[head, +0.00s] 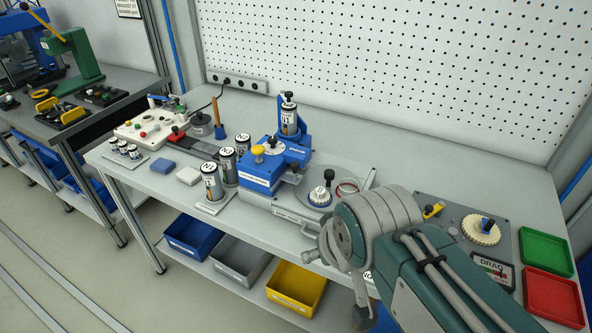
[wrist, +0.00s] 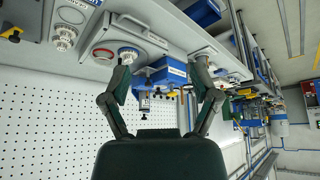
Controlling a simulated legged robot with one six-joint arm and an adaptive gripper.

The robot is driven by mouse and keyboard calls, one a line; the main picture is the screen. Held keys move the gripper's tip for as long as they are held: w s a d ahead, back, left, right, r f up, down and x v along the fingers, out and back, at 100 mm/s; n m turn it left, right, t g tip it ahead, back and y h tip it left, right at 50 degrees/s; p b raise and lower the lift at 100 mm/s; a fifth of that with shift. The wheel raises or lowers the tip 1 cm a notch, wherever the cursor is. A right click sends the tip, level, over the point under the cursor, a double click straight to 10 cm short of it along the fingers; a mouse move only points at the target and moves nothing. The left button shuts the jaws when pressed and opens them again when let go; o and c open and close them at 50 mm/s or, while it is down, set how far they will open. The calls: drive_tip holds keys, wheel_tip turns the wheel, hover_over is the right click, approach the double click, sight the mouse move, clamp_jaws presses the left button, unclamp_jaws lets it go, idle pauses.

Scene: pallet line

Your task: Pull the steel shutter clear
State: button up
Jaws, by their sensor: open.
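A blue fixture (head: 262,168) stands on a grey base plate (head: 290,212) mid-bench, with a labelled canister (head: 289,120) upright in its back tower. A toothed round part (head: 320,195) sits on the plate to its right. I cannot single out the steel shutter on this fixture. In the wrist view, the picture is upside down and the blue fixture (wrist: 165,73) shows beyond the fingers. My gripper (wrist: 164,72) is open and empty, its two dark fingers wide apart. In the head view my arm hides part of the bench, and the fingers are not clear.
Green (head: 545,250) and red (head: 552,298) trays lie at the right. Bins, including a yellow one (head: 297,287), sit below the bench. A pegboard (head: 400,60) stands behind.

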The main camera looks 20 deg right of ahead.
drive_tip(key=w+d+r, duration=0.2)
drive_tip(key=w+r, duration=0.2)
drive_tip(key=w, duration=0.9)
drive_tip(key=g, duration=0.1)
approach(295, 164)
drive_tip(key=x, duration=0.9)
drive_tip(key=shift+w+f, duration=0.1)
drive_tip(key=shift+w, duration=0.05)
clamp_jaws()
